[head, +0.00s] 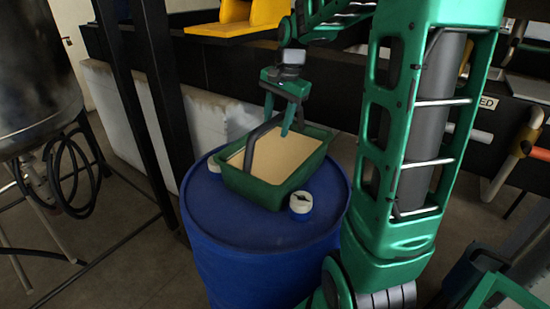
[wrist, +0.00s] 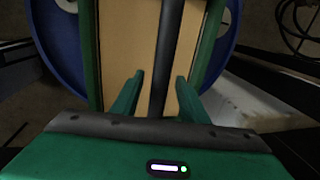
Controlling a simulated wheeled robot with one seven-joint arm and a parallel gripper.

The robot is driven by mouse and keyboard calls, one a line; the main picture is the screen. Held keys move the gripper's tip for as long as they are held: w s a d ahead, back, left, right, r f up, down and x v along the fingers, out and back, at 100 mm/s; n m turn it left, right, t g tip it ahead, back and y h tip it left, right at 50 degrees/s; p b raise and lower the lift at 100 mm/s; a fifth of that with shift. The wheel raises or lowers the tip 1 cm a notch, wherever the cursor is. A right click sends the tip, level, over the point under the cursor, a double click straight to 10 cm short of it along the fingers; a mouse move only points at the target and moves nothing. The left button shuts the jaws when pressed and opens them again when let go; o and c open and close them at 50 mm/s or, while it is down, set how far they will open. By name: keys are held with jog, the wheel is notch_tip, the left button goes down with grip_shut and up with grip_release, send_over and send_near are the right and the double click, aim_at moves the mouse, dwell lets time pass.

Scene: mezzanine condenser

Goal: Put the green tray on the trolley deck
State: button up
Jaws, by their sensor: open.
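The green tray (head: 265,192) sits on top of a blue drum (head: 235,232), with a flat tan surface inside. A dark handle bar (head: 250,150) arches up over it. My gripper (head: 277,118) is open over the tray, pointing down. In the wrist view the handle bar (wrist: 169,50) runs between the two open fingers of my gripper (wrist: 159,76), with gaps on both sides. The tray's green side walls (wrist: 90,60) show on either side. I cannot make out the trolley deck for certain.
A dark upright post (head: 165,90) stands left of the drum. A yellow platform (head: 235,27) is behind. A metal tank (head: 35,80) and a coiled hose (head: 65,180) are at left.

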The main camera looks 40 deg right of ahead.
jog(key=f, duration=0.2)
jog(key=shift+w+f, duration=0.25)
jog(key=shift+f, duration=0.15)
jog(key=shift+c, duration=0.2)
grip_shut()
jog(key=shift+r, duration=0.1)
dwell(0.8)
jog(key=shift+w+r, duration=0.1)
